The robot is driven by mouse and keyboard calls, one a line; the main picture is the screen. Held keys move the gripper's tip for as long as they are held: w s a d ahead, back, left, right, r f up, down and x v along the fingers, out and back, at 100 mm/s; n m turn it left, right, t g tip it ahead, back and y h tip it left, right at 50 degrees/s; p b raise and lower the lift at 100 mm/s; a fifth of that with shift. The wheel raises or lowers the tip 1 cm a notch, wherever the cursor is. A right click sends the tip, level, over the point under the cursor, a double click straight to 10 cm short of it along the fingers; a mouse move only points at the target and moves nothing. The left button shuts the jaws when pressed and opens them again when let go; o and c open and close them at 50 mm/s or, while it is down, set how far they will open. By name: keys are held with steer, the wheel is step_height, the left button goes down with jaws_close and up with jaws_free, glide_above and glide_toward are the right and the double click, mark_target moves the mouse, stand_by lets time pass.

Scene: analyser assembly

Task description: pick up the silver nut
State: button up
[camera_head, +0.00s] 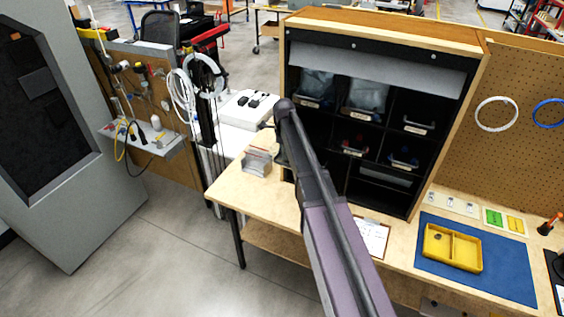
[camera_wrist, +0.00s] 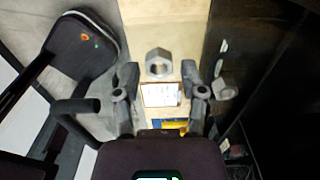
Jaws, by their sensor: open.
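The silver nut (camera_wrist: 158,63) shows in the wrist view as a hexagonal ring with a round hole. It appears in front of the pale wooden table top (camera_wrist: 180,18). My gripper (camera_wrist: 160,72) is open, with one dark finger on each side of the nut and a visible gap on both sides. I cannot tell the height of the fingertips relative to the nut.
A black shelf unit (camera_head: 400,60) with bins stands close beside my arm. A clipboard (camera_head: 373,238) lies on the bench, with a yellow tray (camera_head: 467,265) on a blue mat (camera_head: 510,280) farther right.

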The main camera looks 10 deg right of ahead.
steer(key=shift+f+b, duration=0.3)
steer(key=shift+f, duration=0.25)
jaws_close()
